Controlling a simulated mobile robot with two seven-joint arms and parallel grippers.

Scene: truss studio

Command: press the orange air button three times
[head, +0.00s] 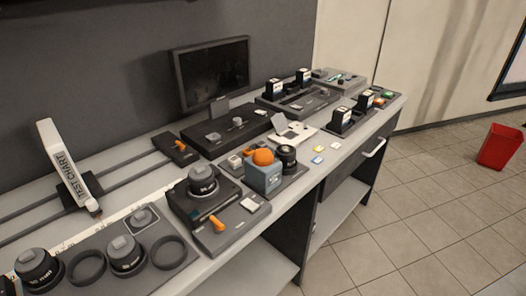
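A round orange button (263,157) sits on top of a blue-grey box (263,177) near the front edge of the bench, mid-picture. It looks raised and nothing touches it. A dark tray (294,178) lies under the box. A black lens (287,157) stands on it close to the right of the box. Neither of my grippers shows in the head view.
A black lens on a dark device with an orange lever (211,222) stands left of the box. A monitor (211,75) stands behind. Several lenses and rings are at the lower left. A red bin (500,147) stands on the floor at right.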

